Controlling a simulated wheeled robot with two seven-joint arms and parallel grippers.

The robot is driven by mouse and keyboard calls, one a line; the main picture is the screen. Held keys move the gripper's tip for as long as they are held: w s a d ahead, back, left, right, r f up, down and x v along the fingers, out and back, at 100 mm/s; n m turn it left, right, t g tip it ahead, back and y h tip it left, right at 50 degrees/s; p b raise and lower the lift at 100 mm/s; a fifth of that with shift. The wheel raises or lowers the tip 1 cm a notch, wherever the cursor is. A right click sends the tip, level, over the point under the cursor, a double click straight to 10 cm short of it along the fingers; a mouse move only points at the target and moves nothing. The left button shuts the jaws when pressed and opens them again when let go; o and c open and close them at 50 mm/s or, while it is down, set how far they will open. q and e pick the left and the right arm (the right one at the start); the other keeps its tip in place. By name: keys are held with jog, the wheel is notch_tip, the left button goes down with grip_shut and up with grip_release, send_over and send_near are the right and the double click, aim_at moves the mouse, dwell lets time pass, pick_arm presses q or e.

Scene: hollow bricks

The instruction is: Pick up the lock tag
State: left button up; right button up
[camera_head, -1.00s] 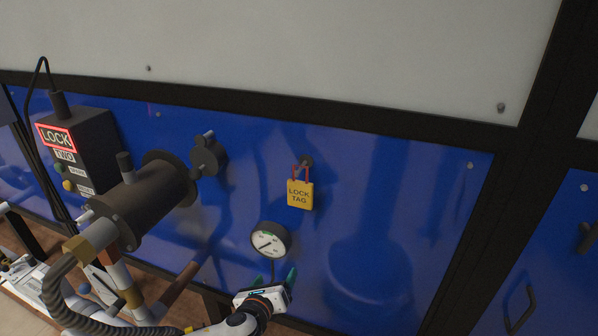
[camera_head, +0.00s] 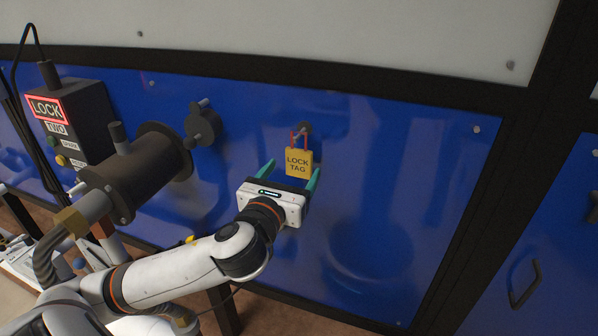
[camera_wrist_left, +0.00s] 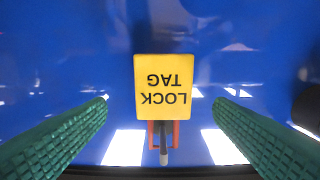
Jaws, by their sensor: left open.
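The lock tag (camera_head: 299,163) is a yellow plate with the words LOCK TAG and a red shackle. It hangs from a dark peg (camera_head: 304,129) on the blue panel. My left gripper (camera_head: 291,172) is open, with its green fingers pointing up at the panel, one on each side of the tag in the head view. In the left wrist view the tag (camera_wrist_left: 163,87) appears upside down, centred between the two fingers and touching neither. Its red shackle and the peg show below it there. My right gripper is not in view.
A dark cylindrical fitting (camera_head: 136,172) with a hose juts from the panel at left. A round dark knob (camera_head: 203,124) is left of the tag. A dark box labelled LOCK TWO (camera_head: 72,122) is at far left. The blue panel right of the tag is clear.

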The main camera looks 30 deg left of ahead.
aim_at(298, 160)
pick_arm(q)
jog(key=shift+w+a+r, duration=0.15)
jog(key=shift+w+a, duration=0.1)
jog(key=shift+w, duration=0.4)
jog(key=p+x, duration=0.1)
jog(key=x, duration=0.2)
jog(key=shift+w+a+p, duration=0.2)
jog(key=shift+w+p, duration=0.05)
jog(key=shift+p, duration=0.1)
jog(key=shift+w, duration=0.4)
jog(key=shift+c, duration=0.4)
jog(key=c, duration=1)
